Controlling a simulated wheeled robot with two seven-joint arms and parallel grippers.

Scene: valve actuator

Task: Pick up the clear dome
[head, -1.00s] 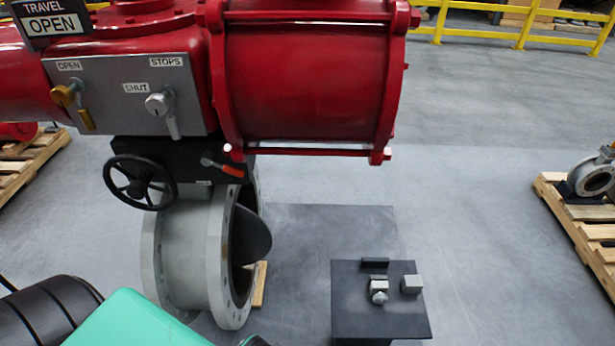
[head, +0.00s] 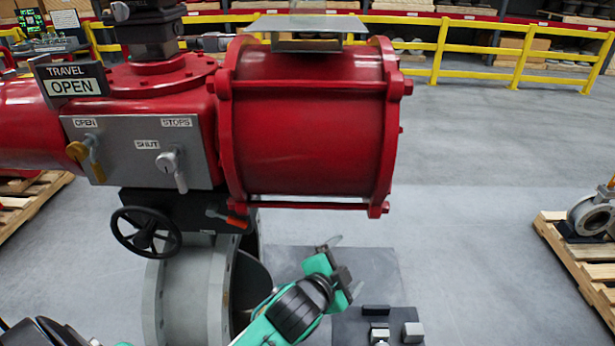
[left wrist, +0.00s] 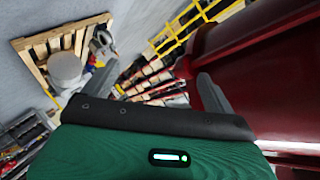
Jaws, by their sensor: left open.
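A faint clear shape (head: 308,8), which may be the clear dome, stands on a flat plate (head: 345,23) on top of the red cylinder (head: 310,120). The top edge of the head view cuts it off, so its full form is hidden. My left gripper (head: 343,265) is open and empty, well below the plate and below the right end of the red cylinder. In the left wrist view my left gripper (left wrist: 157,85) has its two fingers apart with nothing between them. My right gripper is not in view.
The red actuator with its grey panel (head: 145,148) fills the upper left. The black handwheel (head: 145,231) and grey valve body (head: 190,285) are below it. A dark stand (head: 350,325) with small blocks is below my gripper. Open floor lies to the right.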

